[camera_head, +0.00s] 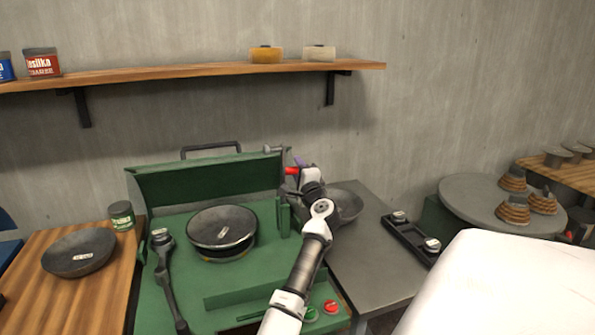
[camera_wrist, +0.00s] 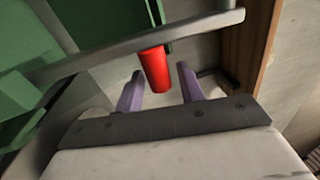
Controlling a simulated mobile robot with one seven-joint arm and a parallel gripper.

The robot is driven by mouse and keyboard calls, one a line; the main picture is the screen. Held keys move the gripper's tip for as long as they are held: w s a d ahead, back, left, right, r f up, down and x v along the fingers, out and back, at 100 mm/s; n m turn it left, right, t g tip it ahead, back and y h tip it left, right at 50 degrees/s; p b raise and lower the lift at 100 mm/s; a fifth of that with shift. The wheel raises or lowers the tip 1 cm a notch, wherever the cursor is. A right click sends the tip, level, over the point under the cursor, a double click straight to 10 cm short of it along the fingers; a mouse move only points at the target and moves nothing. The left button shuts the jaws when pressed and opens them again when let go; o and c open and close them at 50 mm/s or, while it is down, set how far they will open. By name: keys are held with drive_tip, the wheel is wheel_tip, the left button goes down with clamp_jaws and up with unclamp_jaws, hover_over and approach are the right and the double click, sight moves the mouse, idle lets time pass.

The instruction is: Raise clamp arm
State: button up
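A grey metal bar (camera_wrist: 130,48) with a red cylindrical grip (camera_wrist: 154,68) crosses the top of the wrist view; it appears to be the clamp arm. The red grip (camera_head: 291,171) also shows in the head view, at the back right of the green machine. My gripper (camera_wrist: 160,84) has its two purple fingers apart, with the lower end of the red grip between them in the picture. Gaps show on both sides, so the fingers do not press on it. In the head view my gripper (camera_head: 300,167) is partly hidden by my wrist.
Another dark bowl (camera_head: 80,252) sits on the wooden table. A grey bowl (camera_head: 347,206) stands behind my arm. A shelf (camera_head: 190,71) hangs above.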

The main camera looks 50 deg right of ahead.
drive_tip(key=shift+a, duration=0.1)
drive_tip(key=b+v, duration=0.3)
drive_tip(key=v, duration=1)
drive_tip(key=shift+s+a+f, duration=0.1)
drive_tip(key=shift+s+a, duration=0.05)
drive_tip(key=shift+s, duration=0.15)
idle(0.4)
